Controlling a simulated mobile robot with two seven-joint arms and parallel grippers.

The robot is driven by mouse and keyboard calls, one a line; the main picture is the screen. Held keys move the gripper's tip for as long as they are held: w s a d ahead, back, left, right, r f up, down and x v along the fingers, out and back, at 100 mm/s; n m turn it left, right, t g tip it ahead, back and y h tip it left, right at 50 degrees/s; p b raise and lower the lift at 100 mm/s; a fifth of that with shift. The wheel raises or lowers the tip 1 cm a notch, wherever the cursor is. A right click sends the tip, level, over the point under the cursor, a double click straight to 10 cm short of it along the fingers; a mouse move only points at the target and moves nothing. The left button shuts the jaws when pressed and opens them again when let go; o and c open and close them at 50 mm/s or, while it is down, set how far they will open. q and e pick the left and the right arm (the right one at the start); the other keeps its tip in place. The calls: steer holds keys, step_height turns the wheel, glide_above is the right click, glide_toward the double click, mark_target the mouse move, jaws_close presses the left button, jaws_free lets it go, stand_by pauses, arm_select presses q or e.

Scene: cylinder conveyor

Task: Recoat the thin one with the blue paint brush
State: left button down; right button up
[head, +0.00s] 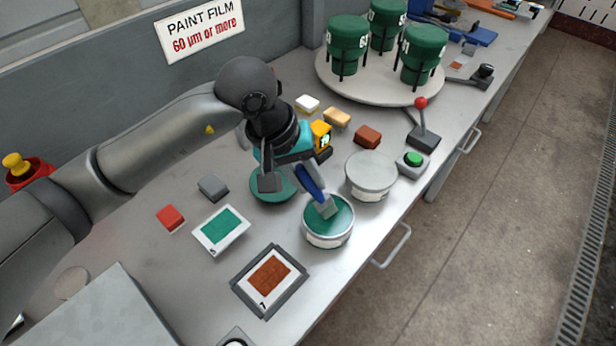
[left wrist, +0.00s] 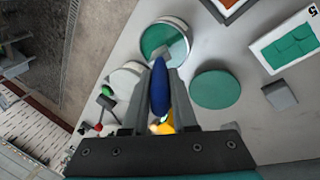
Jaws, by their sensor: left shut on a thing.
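My left gripper (head: 298,182) is shut on the blue paint brush (head: 312,187), seen between its fingers in the left wrist view (left wrist: 160,88). The brush's grey head points down within the rim of an open tin of green paint (head: 338,228); I cannot tell how deep it reaches. A card with a green painted patch (head: 222,230) lies flat to the left, marked with what looks like a 5. A card with a brown patch (head: 269,276), marked 7, sits in a dark frame (head: 296,284). My right gripper is out of view.
A closed tin (head: 371,172) stands beside the open one, and a green disc (head: 262,188) lies behind. A yellow device (head: 321,137), several small blocks (head: 368,136), a green button (head: 413,159) and a red-knobbed lever (head: 422,125) stand near. Green numbered cylinders (head: 347,48) stand on a turntable (head: 345,88).

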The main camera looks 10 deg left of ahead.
arm_select(q)
steer(key=shift+r+p, duration=1.4)
steer(key=shift+r, duration=2.05)
